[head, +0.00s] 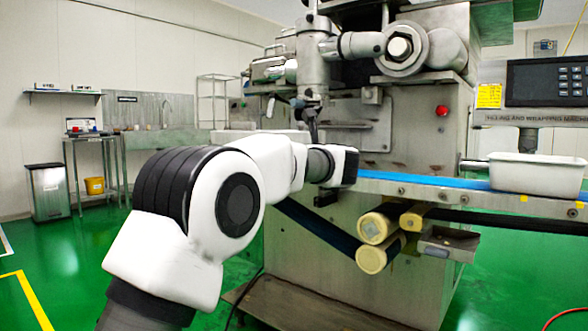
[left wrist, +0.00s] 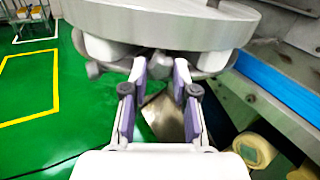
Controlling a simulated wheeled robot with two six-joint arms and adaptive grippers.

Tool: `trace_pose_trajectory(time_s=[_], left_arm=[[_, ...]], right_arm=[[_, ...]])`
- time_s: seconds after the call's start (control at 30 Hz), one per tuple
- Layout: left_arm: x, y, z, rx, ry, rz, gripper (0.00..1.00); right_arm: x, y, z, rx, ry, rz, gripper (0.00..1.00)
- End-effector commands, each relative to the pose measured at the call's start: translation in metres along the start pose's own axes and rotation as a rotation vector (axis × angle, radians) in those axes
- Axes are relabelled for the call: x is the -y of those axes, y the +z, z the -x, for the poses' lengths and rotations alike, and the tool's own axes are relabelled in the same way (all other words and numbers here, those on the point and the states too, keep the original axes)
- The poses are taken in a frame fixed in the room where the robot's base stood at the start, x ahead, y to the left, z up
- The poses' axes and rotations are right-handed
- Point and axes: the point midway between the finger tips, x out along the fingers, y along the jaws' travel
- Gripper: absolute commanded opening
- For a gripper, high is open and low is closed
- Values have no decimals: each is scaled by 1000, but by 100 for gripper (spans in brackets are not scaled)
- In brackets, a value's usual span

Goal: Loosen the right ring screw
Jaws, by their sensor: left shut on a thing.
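The machine's head, a vertical metal column (head: 311,68), stands above the blue belt in the head view. My left arm reaches up to it from the left, and its wrist hides most of the gripper. In the left wrist view a round grey metal ring (left wrist: 160,22) fills the top. My left gripper (left wrist: 161,72) is under its near edge, with its two purple-padded fingers shut on a small grey part, which looks like a ring screw (left wrist: 160,62). The screw is mostly hidden by the fingers, and its thread does not show. My right gripper is not in view.
A blue conveyor belt (head: 430,186) runs to the right, with a white tray (head: 536,173) on it. Several yellow-ended rollers (head: 372,228) stick out below. A control panel (head: 546,82) hangs at the right. The green floor (head: 60,250) at the left is mostly clear.

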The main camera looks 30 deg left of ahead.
Motion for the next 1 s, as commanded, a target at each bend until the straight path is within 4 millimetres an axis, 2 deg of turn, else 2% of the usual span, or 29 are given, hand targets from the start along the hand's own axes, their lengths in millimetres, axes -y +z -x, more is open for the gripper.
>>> trace_pose_trajectory(time_s=[0.03, 0.33, 0.97, 1.0], left_arm=[[0, -5, 0, 1, 0, 35, 0], [1, -3, 0, -1, 0, 197, 0], [1, 0, 0, -1, 0, 248, 0], [1, 0, 0, -1, 0, 248, 42]], right_arm=[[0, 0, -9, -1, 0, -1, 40], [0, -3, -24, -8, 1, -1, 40], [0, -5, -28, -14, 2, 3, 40], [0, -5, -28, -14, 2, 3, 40]])
